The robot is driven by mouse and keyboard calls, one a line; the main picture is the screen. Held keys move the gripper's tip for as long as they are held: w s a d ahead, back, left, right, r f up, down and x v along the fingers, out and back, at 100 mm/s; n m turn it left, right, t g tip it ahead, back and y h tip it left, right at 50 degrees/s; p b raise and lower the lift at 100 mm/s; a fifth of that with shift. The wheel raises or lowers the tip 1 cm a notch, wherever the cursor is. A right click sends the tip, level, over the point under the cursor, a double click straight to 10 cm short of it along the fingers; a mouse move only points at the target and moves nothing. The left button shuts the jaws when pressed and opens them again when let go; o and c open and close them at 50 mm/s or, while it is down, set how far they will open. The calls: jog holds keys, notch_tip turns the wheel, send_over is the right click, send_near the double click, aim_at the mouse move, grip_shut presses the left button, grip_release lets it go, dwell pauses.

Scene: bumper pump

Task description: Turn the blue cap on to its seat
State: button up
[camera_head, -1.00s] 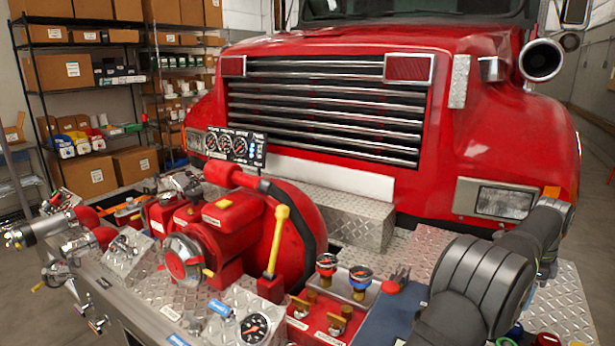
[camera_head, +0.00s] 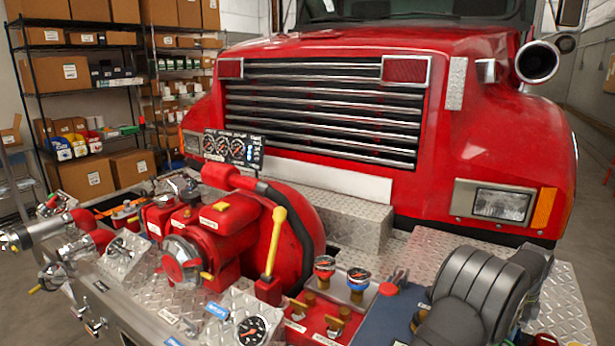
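I cannot make out the blue cap or its seat for certain. A blue surface (camera_head: 378,322) lies at the bottom, just left of my arm. My dark arm (camera_head: 485,285) fills the lower right, and my gripper does not show. The arm hides part of the deck and whatever lies behind it.
The red pump (camera_head: 225,240) with a yellow lever (camera_head: 275,243) stands left of centre. A round gauge (camera_head: 252,330) and a gauge panel (camera_head: 233,148) stand nearby. Brass valves sit at the front edge.

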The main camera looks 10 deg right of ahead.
jog(key=shift+c, duration=0.5)
jog(key=c, duration=0.7)
jog(key=shift+r, duration=4.6)
